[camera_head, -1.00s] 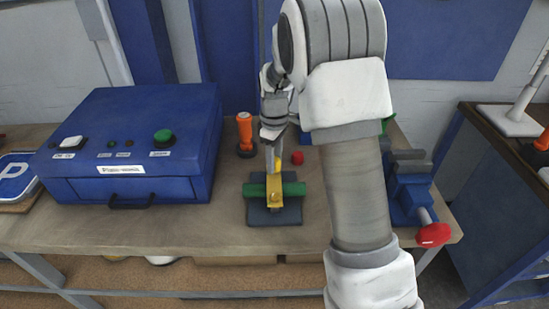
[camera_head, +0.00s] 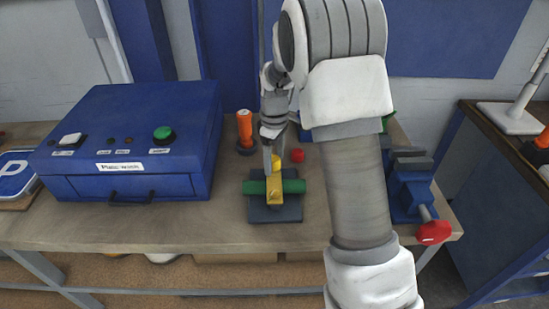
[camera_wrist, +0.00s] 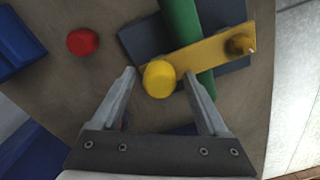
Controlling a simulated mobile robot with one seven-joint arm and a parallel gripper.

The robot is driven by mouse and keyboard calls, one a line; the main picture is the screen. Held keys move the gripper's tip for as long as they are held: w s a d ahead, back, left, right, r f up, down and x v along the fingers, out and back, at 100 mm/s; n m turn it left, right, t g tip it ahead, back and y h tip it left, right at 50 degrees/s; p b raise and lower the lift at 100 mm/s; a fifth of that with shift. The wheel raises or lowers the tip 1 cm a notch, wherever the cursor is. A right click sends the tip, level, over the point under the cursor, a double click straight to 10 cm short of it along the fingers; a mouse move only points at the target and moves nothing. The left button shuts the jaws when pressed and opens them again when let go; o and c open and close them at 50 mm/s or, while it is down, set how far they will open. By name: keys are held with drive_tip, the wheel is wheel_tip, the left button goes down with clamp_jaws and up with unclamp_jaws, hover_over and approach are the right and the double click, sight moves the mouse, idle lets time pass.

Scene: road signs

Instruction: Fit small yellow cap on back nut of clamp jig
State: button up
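The clamp jig has a dark base plate (camera_head: 262,212), a green cylinder (camera_head: 292,187) and a yellow bar (camera_head: 276,188) lying across it. A brass nut (camera_wrist: 238,44) shows at the bar's front end. The small yellow cap (camera_wrist: 158,79) stands at the bar's back end, where it hides the back nut. I cannot tell how far down it sits. My gripper (camera_head: 274,152) is over the back of the jig. In the wrist view its fingers (camera_wrist: 160,73) are open, one on each side of the cap, with gaps showing.
A red round part (camera_head: 297,155) lies behind and right of the jig. An orange-handled tool (camera_head: 245,130) stands behind left. A blue control box (camera_head: 130,150) fills the table's left, and a blue vice (camera_head: 408,190) stands right. The table (camera_head: 215,228) is bare in front.

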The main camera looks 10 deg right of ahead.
wheel_tip(320, 180, up, 17)
drive_tip(key=shift+r, duration=0.2)
idle(0.6)
drive_tip(key=s+r+m+t, duration=0.1)
drive_tip(key=s+r+m, duration=0.2)
drive_tip(key=s, duration=0.4)
drive_tip(key=s+r+m+t, duration=0.2)
drive_tip(key=s+r, duration=0.1)
drive_tip(key=s, duration=0.5)
drive_tip(key=s+f+m+t, duration=0.1)
drive_tip(key=s+f+m, duration=0.1)
drive_tip(key=s, duration=0.4)
drive_tip(key=s+f+m+t, duration=0.1)
drive_tip(key=s+m, duration=0.2)
drive_tip(key=s, duration=0.4)
drive_tip(key=shift+f+t, duration=0.3)
drive_tip(key=shift+f, duration=0.05)
drive_tip(key=shift+a, duration=0.1)
